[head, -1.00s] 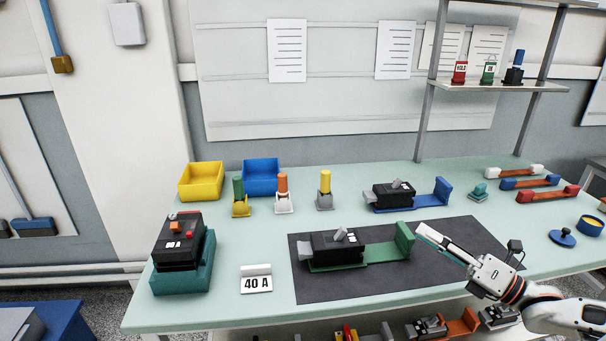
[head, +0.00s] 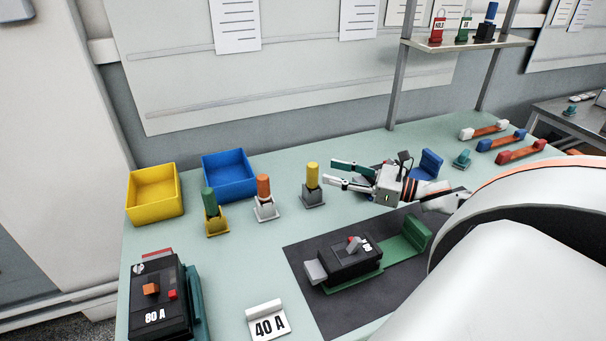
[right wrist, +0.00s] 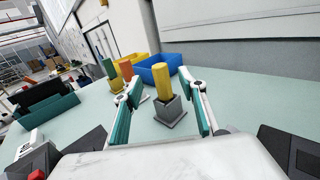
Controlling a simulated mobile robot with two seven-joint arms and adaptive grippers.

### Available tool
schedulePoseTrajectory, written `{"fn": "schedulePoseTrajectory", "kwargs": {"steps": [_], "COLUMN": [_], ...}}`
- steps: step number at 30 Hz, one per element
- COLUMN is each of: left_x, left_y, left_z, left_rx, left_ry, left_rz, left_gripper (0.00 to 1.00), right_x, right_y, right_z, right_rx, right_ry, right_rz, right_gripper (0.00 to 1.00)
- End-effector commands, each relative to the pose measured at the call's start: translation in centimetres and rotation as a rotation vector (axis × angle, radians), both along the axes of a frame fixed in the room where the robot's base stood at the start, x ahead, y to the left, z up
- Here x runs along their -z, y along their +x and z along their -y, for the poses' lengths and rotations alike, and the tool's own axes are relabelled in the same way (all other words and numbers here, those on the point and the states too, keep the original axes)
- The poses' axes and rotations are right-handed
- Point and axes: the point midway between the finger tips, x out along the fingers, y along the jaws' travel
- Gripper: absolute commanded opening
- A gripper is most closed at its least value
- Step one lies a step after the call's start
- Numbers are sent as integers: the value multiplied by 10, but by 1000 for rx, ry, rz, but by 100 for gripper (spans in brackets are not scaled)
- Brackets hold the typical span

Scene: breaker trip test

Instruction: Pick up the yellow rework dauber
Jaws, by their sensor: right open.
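The yellow rework dauber (head: 312,175) stands upright in a grey holder (head: 313,197) on the bench, behind the dark mat. In the right wrist view the yellow dauber (right wrist: 162,82) stands in its grey holder (right wrist: 169,110) ahead of my right gripper, between the lines of its two fingers. My right gripper (head: 338,172) is open and empty, just to the right of the dauber, with its fingers pointing left toward it. It also shows in the right wrist view (right wrist: 163,98). My left gripper is not in view.
An orange dauber (head: 264,187) and a green dauber (head: 209,202) stand to the left in their own holders. Yellow (head: 155,210) and blue (head: 230,190) bins stand behind them. A black breaker on a green fixture (head: 403,238) lies on the dark mat (head: 315,305).

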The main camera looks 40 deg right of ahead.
Motion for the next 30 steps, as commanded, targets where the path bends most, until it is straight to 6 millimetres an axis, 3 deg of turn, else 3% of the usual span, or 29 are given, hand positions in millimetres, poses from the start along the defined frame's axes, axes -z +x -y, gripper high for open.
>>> {"fn": "schedulePoseTrajectory", "kwargs": {"steps": [21,30], "left_x": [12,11], "left_y": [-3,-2], "left_z": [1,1], "left_rx": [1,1], "left_ry": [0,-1], "left_rz": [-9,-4], "left_gripper": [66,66], "right_x": [-1,0], "right_y": [57,64], "right_z": [-29,-33], "right_rx": [-1,0], "right_ry": [1,0], "right_rz": [3,-1], "right_gripper": [41,41]}}
